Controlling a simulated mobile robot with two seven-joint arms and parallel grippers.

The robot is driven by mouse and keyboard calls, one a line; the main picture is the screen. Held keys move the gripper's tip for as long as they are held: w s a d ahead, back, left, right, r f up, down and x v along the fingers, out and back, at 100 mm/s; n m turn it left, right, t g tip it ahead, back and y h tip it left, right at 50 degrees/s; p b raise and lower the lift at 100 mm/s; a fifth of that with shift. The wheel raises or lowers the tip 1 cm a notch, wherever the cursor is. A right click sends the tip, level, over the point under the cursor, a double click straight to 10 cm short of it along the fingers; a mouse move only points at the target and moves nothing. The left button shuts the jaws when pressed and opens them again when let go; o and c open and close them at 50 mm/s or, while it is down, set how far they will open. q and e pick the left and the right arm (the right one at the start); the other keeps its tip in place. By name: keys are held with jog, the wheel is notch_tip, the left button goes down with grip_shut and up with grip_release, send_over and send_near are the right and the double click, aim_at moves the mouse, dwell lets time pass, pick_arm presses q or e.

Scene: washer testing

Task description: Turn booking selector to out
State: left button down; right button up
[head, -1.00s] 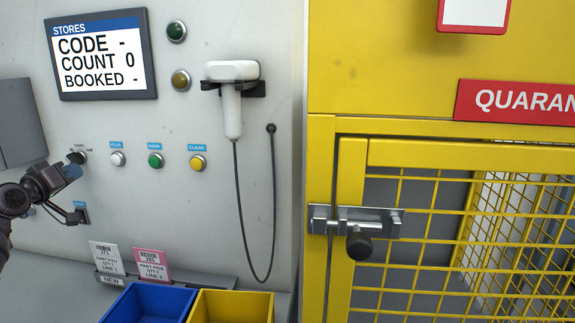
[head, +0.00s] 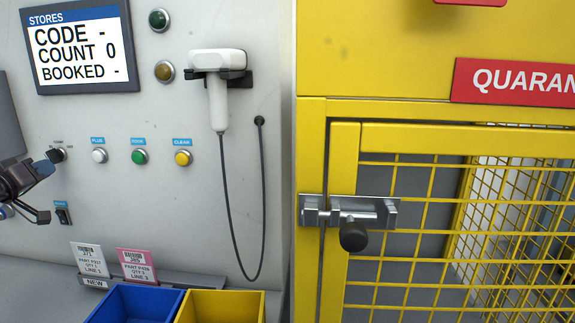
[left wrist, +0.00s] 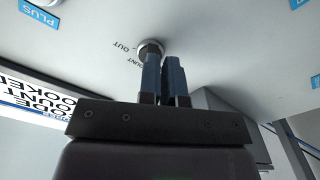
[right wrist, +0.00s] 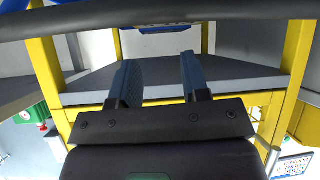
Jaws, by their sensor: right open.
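The booking selector (head: 57,155) is a small black knob with a silver collar on the grey panel, at the far left of the head view. In the left wrist view its round collar (left wrist: 150,48) shows beside the printed words OUT and COUNT. My left gripper (head: 46,168) is at the knob, just below and left of it. Its two blue fingers (left wrist: 163,62) are close together, with the left one overlapping the collar. The knob's pointing direction is hidden there. My right gripper (right wrist: 154,70) is open and empty, away from the selector.
White, green and yellow buttons (head: 140,157) line the panel right of the selector. A rocker switch (head: 63,215) sits below. A screen (head: 82,45) reads CODE -, COUNT 0, BOOKED -. A scanner (head: 217,85) hangs nearby. A yellow cage (head: 340,220) stands at right.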

pick_arm(q)
jog(key=shift+w+d+f, duration=0.1)
jog(key=shift+f, duration=0.45)
jog(key=shift+w+d+f, duration=0.1)
jog(key=shift+f, duration=0.45)
pick_arm(e)
jog(key=shift+w+d+r, duration=0.1)
jog(key=shift+w, duration=0.05)
jog(key=shift+w+r+p, duration=0.25)
jog(key=shift+r+p, duration=0.05)
jog(key=shift+p, duration=0.2)
jog(key=shift+r+p, duration=0.5)
jog(key=shift+r, duration=0.4)
pick_arm(q)
jog(key=shift+s+a, duration=0.15)
jog(key=shift+s, duration=1.25)
jog(key=shift+s+a, duration=0.1)
jog(key=shift+s, duration=1.25)
pick_arm(e)
jog(key=shift+w+r, duration=0.1)
jog(key=shift+r, duration=0.1)
